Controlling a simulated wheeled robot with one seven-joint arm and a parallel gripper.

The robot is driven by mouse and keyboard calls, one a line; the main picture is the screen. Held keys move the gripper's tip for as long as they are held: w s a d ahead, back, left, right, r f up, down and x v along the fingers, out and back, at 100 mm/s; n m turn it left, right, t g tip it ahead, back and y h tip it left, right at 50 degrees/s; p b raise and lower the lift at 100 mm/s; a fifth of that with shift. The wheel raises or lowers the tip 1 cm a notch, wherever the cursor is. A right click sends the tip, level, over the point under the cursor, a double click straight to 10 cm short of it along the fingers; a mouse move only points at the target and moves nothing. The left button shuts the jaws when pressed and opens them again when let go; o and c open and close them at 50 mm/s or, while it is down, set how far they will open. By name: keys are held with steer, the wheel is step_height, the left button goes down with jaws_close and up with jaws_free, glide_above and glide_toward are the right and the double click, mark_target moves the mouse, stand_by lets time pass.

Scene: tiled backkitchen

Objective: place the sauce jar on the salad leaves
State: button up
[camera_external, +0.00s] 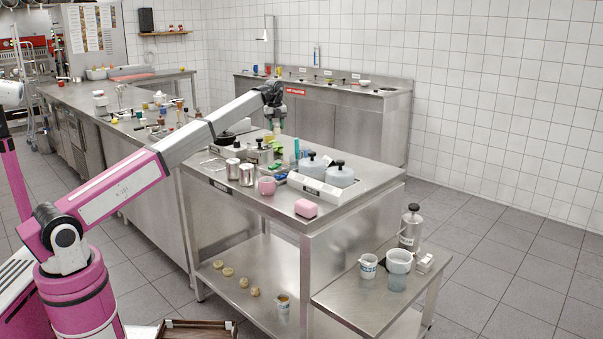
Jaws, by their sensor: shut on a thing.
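My arm reaches over the steel worktable (345,217), and my gripper (274,122) points down above its back part. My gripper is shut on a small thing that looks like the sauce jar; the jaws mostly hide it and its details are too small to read. Bright green pieces (278,149), which look like the salad leaves, lie on the table below and close to my gripper. I cannot tell the exact gap between the held thing and the leaves.
Two lidded containers (340,174) stand in a white holder at the table's right. A pink mug (267,186), a pink block (306,208) and metal tins (247,175) stand along the front. A lower side table (350,299) holds a pump bottle (410,228) and cups.

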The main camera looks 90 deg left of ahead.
mark_target(276, 133)
steer(key=shift+f, duration=1.7)
steer(key=shift+f, duration=0.1)
steer(key=o, duration=1)
steer(key=shift+c, duration=0.2)
steer(key=r, duration=1.2)
steer(key=shift+s+r, duration=0.1)
steer(key=shift+s, duration=0.1)
